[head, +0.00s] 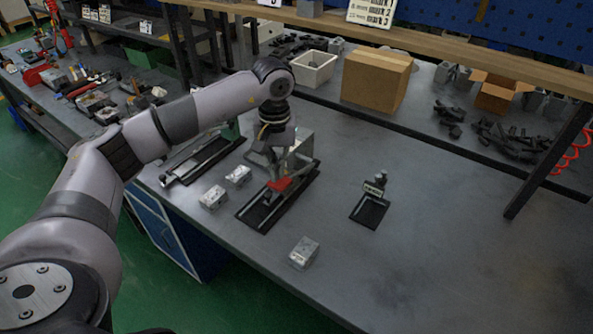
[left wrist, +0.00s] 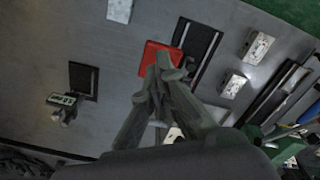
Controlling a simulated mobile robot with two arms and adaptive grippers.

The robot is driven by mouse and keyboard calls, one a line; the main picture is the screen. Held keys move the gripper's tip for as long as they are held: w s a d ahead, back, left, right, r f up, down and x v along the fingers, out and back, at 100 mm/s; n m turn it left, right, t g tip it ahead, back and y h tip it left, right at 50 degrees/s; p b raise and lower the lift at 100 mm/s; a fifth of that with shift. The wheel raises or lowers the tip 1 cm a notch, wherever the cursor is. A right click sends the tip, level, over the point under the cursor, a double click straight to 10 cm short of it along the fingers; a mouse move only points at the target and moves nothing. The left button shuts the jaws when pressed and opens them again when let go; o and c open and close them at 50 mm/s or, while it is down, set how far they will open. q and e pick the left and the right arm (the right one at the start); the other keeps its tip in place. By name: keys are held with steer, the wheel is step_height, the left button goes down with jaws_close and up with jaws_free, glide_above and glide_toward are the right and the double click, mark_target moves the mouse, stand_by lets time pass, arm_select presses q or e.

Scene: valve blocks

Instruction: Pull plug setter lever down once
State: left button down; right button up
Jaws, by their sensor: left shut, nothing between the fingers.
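The plug setter is a fixture on a black base (head: 250,215) in the middle of the workbench; its base also shows in the left wrist view (left wrist: 201,40). Its red lever part (head: 279,185) lies low over the base, and it shows as a red block in the left wrist view (left wrist: 152,57). My left gripper (head: 277,170) is shut with nothing between its fingers. Its fingertips (left wrist: 164,58) appear at or just above the red part; contact cannot be told. The gripper and arm hide part of the setter. My right gripper is in neither view.
Valve blocks (head: 213,198), (head: 239,175) and (head: 304,253) lie around the setter. A small stand on a black plate (head: 369,211) is to the right. Another black fixture (head: 207,157) is to the left. A cardboard box (head: 376,80) stands behind. The bench's right front is clear.

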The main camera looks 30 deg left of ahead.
arm_select(q)
steer(key=shift+f, duration=0.1)
steer(key=shift+f+b, duration=5.9)
steer(key=shift+f, duration=1.45)
steer(key=shift+r+p, duration=5.5)
steer(key=shift+r, duration=3.5)
